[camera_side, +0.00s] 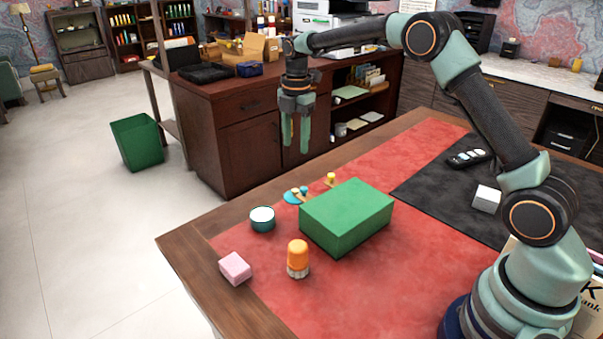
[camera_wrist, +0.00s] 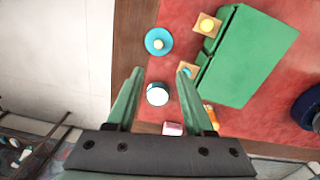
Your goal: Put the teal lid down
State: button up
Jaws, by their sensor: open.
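The teal lid (camera_wrist: 152,34) is a round disc with a pale knob in its middle. My gripper (camera_side: 296,146) hangs above the desk, fingers down, open and empty. In the wrist view its fingers (camera_wrist: 160,71) are apart, with nothing between them. A round teal container (camera_side: 262,222) with a white top stands in front of the lid; it also shows in the wrist view (camera_wrist: 158,95).
The green box (camera_side: 345,220) stands right of the lid. A yellow knob piece (camera_side: 331,179) and a small teal knob piece (camera_wrist: 188,71) are beside it. A pink block (camera_side: 235,268) and an orange-topped bottle (camera_side: 298,256) stand nearer. The red mat (camera_side: 350,300) has free room in front.

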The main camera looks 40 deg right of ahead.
jog(key=s+a+r+m+t, duration=0.3)
jog(key=s+r+m, duration=0.7)
jog(key=s+r, duration=0.2)
jog(key=s+a+f+m+t, duration=0.1)
jog(key=s+f+m+t, duration=0.1)
jog(key=s+m, duration=0.7)
jog(key=s, duration=0.4)
jog(key=shift+s+a+f+m, duration=0.2)
jog(key=shift+s+f+m, duration=0.05)
jog(key=shift+f+m, duration=0.1)
